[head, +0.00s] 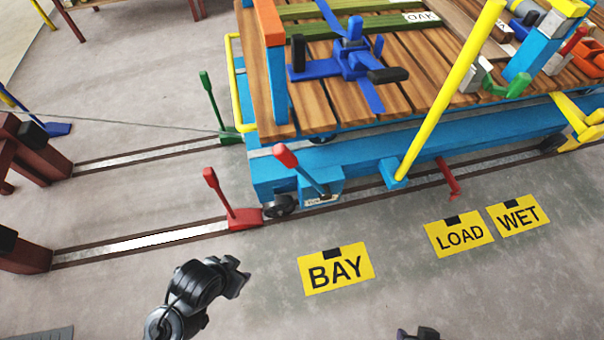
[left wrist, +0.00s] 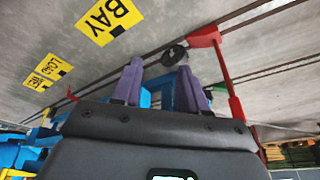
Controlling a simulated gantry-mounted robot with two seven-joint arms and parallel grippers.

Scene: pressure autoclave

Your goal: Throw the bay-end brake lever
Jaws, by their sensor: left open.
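The brake lever (head: 298,167), a blue bar with a red grip, leans up and left from a blue housing at the bay-end corner of the blue cart (head: 390,160). The yellow BAY sign (head: 336,270) lies on the floor in front, and also shows in the left wrist view (left wrist: 109,20). My left gripper (head: 240,278) is below and left of the lever, apart from it. Its purple fingers (left wrist: 158,88) are spread, with blue cart parts seen behind them. The lever's grip is not clear in the wrist view. A small purple part of my right gripper (head: 418,333) shows at the bottom edge.
A red wheel stop (head: 244,217) with an upright handle sits on the near rail by the cart wheel (head: 279,206); a green one (head: 230,135) is on the far rail. A yellow bar (head: 450,90) slants beside the cart. Floor around the BAY sign is clear.

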